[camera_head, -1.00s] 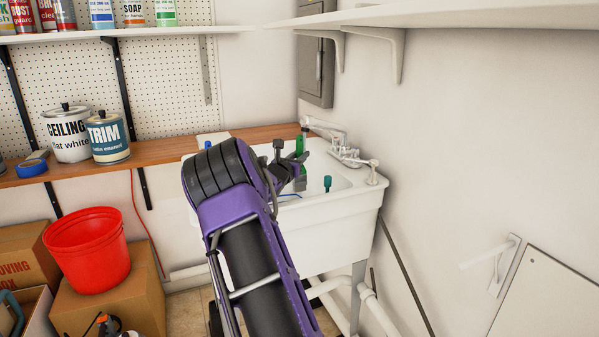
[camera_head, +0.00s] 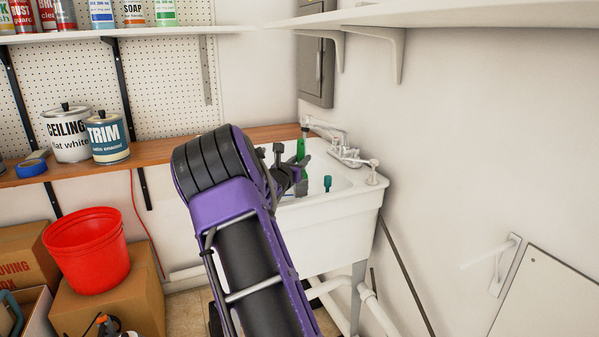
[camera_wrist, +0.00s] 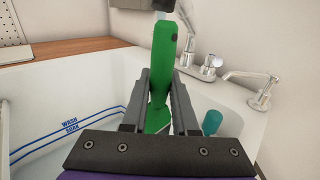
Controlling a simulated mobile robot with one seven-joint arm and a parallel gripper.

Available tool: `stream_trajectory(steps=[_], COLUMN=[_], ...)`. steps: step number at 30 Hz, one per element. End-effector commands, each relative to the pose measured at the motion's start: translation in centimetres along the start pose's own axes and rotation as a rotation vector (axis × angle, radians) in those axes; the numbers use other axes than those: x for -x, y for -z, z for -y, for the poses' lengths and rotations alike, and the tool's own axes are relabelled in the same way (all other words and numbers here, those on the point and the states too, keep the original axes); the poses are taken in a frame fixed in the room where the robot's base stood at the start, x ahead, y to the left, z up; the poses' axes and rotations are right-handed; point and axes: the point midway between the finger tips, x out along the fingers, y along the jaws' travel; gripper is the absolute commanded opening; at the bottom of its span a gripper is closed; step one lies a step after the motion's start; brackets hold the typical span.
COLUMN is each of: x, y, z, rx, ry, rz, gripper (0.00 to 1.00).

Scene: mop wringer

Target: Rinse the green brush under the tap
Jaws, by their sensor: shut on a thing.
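The green brush (camera_head: 301,149) stands roughly upright over the white sink (camera_head: 335,215). In the wrist view the brush (camera_wrist: 165,60) rises between the two fingers of my gripper (camera_wrist: 160,78), which is shut on it. In the head view my gripper (camera_head: 302,170) is partly hidden by my arm. The tap (camera_head: 328,130) reaches over the sink from the right wall, and its dark spout end is just above the brush top. In the wrist view the spout end (camera_wrist: 163,5) shows at the top edge, with a pale patch below it that may be water.
A teal object (camera_head: 327,183) is in the sink, right of the brush. A wooden counter (camera_head: 155,150) with paint cans lies to the left. A red bucket (camera_head: 88,250) stands on a box below.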

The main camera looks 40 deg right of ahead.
Motion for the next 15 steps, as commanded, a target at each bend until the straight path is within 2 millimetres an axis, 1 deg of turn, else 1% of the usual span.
stream_trajectory(steps=[3,15], x=[1.1,4.1], y=[-0.1,0.0], z=[0.0,0.5], rx=[-0.001,-0.001], ry=[-0.002,-0.001], rz=[-0.001,-0.001], gripper=[0.00,0.00])
